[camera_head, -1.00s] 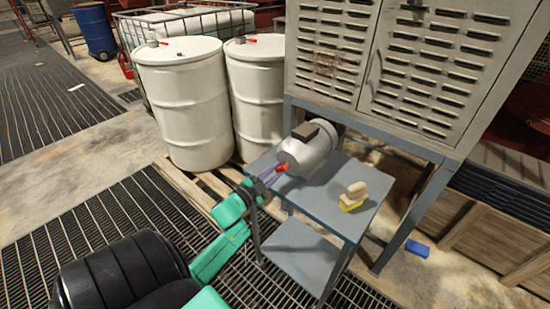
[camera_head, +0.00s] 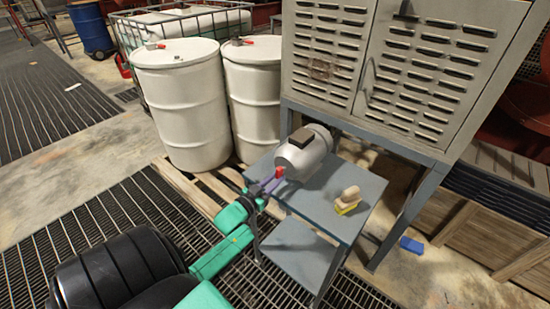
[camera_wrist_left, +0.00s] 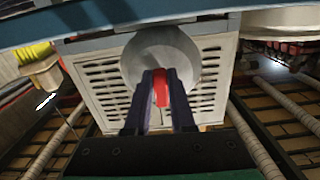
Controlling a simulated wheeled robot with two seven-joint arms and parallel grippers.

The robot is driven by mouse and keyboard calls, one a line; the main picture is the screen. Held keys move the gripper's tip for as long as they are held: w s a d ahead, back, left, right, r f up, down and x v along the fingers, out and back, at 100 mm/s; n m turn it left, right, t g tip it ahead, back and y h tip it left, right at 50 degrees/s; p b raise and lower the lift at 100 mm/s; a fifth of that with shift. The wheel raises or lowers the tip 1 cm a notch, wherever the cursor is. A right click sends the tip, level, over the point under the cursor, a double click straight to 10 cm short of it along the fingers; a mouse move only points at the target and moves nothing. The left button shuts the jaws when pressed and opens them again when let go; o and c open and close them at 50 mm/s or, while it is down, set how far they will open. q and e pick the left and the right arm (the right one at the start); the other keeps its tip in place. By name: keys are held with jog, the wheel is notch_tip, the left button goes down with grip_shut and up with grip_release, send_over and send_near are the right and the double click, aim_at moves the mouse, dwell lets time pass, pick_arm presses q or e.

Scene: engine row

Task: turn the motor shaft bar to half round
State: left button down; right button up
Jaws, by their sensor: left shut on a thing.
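The motor (camera_head: 305,152) is a light grey cylinder with a dark box on top, lying on a small grey-blue table. Its red shaft bar (camera_head: 278,173) is at the end facing my left arm. My left gripper (camera_head: 270,181) is at this end of the motor, shut on the red bar. In the left wrist view the red bar (camera_wrist_left: 161,88) stands between the two dark fingers (camera_wrist_left: 160,92), in front of the round motor face (camera_wrist_left: 188,58). The fingers partly hide the bar. My right gripper is not in view.
A yellow and tan block (camera_head: 348,200) sits on the table (camera_head: 362,178) to the right of the motor. White drums (camera_head: 180,100) stand behind on the left. A louvred cabinet (camera_head: 400,75) rises behind the table. A blue item (camera_head: 413,246) lies on the floor.

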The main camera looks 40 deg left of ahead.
pick_arm(q)
jog(key=shift+f, duration=0.1)
dwell(0.3)
jog(key=c, duration=0.8)
grip_release()
jog(key=shift+o, duration=0.2)
jog(key=s+b, duration=0.1)
jog(key=s, duration=1.3)
jog(key=shift+s+d+b, duration=0.15)
jog(key=shift+s+b, duration=0.15)
